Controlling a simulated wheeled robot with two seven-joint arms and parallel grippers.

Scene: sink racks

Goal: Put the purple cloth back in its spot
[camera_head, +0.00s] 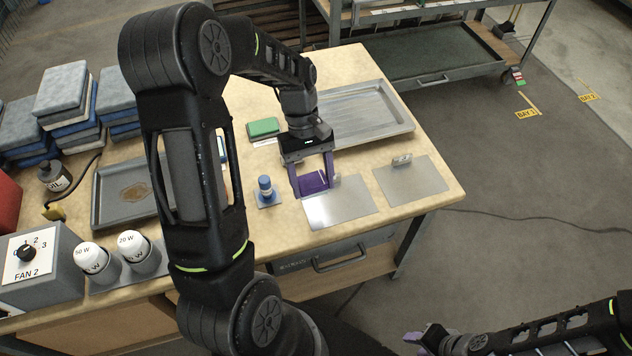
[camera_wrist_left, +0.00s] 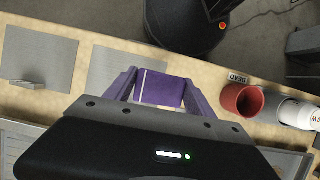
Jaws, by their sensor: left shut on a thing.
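The purple cloth (camera_head: 313,183) is a small folded piece between the fingers of my left gripper (camera_head: 312,187). It also shows in the left wrist view (camera_wrist_left: 160,88) with a pale stripe, a finger at each side. My left gripper is shut on it, low over the worktop at the upper left edge of a bare grey plate (camera_head: 341,207). I cannot tell whether the cloth touches the surface. My right gripper (camera_head: 420,340) is at the bottom right edge of the head view, away from the bench; its finger gap is unclear.
A second grey plate (camera_head: 412,182) carries a small tag. A green block (camera_head: 263,127), a blue-capped bottle (camera_head: 265,188) and a metal tray (camera_head: 362,118) stand nearby. A red cup (camera_wrist_left: 242,99) shows in the wrist view. White lamps (camera_head: 92,257) stand front left.

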